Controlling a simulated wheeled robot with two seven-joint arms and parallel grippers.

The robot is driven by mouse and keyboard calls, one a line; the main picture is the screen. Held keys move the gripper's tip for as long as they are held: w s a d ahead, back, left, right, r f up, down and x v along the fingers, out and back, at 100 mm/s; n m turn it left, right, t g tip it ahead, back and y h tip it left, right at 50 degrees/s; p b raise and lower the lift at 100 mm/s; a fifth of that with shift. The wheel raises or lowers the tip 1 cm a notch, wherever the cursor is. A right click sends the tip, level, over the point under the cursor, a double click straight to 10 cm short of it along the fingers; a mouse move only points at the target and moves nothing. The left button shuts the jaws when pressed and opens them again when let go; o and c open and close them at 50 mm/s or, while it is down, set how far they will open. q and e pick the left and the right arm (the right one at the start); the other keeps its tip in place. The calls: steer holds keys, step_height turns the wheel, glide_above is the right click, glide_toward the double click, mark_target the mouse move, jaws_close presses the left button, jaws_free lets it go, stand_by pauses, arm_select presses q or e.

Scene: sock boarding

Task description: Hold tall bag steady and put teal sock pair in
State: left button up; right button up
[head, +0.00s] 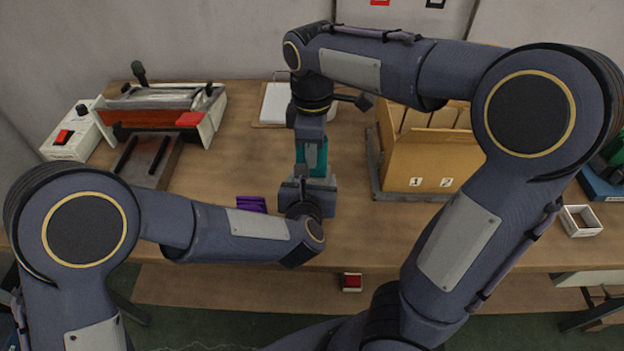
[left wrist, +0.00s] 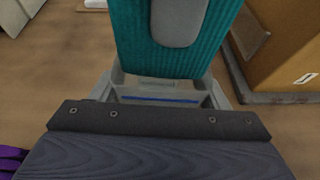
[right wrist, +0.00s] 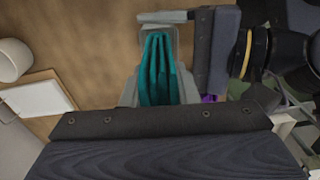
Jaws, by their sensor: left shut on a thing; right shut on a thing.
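The teal sock pair (head: 322,158) hangs folded below my right gripper (head: 311,140), which is shut on it. In the right wrist view the layered teal pair (right wrist: 160,70) stands between the fingers. In the left wrist view its ribbed face (left wrist: 135,40) is directly beyond my left gripper (left wrist: 162,92), partly covered by a grey finger. My left gripper is low at the table, below the socks in the head view, shut on what looks like the tall bag (left wrist: 160,99), a grey translucent piece with a blue strip. The bag's mouth is hard to make out, and I cannot tell whether the socks are inside it.
A purple item (head: 252,204) lies left of my left gripper. A cardboard box (head: 425,160) with numbered slots stands close on the right. A sealing machine (head: 150,118) is at the left, a clipboard (head: 275,104) behind, and a small white tray (head: 580,220) far right.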

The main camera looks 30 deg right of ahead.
steer(key=shift+f, duration=1.6)
steer(key=o, duration=1.1)
steer(key=shift+c, duration=0.2)
step_height(320, 180, up, 12)
steer(key=shift+r, duration=0.1)
